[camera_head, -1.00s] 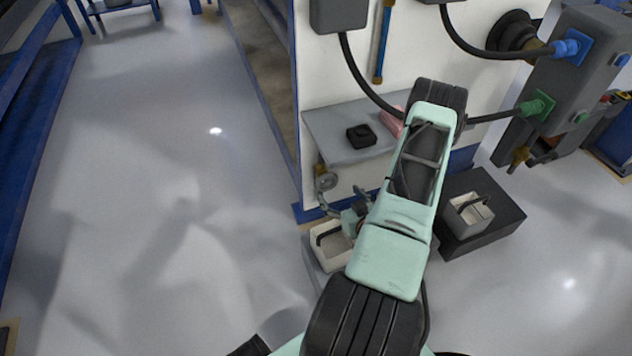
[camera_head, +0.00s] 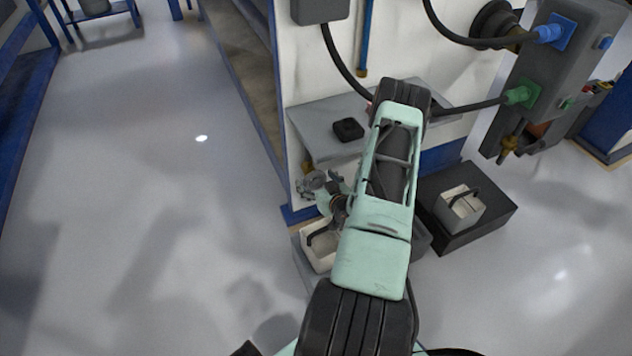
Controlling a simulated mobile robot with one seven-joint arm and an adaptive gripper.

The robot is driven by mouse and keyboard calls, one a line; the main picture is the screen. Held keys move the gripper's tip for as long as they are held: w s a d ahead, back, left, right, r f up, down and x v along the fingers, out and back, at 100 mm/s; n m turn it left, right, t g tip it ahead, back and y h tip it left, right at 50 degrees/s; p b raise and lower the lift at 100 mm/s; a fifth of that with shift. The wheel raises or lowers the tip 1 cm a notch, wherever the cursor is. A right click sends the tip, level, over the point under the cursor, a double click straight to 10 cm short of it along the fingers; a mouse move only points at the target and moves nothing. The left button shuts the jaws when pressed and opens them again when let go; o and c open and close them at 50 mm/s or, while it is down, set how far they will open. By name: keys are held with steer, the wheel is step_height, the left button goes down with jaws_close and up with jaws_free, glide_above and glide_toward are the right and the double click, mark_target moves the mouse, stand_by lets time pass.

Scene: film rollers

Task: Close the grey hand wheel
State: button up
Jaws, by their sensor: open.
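The grey hand wheel (camera_head: 309,181) is on a brass fitting (camera_head: 307,166) low on the white cabinet wall, under the left end of the grey shelf. My gripper (camera_head: 320,186) is open and is at the wheel, its fingers overlapping it in the picture. The fingers and wrist hide part of the wheel. I cannot tell whether the fingers touch the rim or are a little in front of it.
A pale bin with a dark handle (camera_head: 313,246) stands just below my gripper. The grey shelf (camera_head: 315,130) above carries a small black object (camera_head: 348,129). A grey bin (camera_head: 462,212) stands on a dark block at right. The floor at left is clear.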

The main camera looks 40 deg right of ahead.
steer(key=c, duration=1.2)
steer(key=shift+o, duration=0.2)
steer(key=shift+m, duration=0.3)
steer(key=m, duration=0.1)
steer(key=m+y, duration=0.2)
steer(key=shift+s+d+f+t, duration=0.15)
steer(key=shift+d+t, duration=0.1)
steer(key=shift+t, duration=0.15)
steer(key=m+t+y, duration=0.1)
steer(key=m+y, duration=0.1)
steer(key=m, duration=0.2)
steer(key=shift+d+f, duration=0.1)
steer(key=o, duration=1.2)
steer(key=shift+c, duration=0.2)
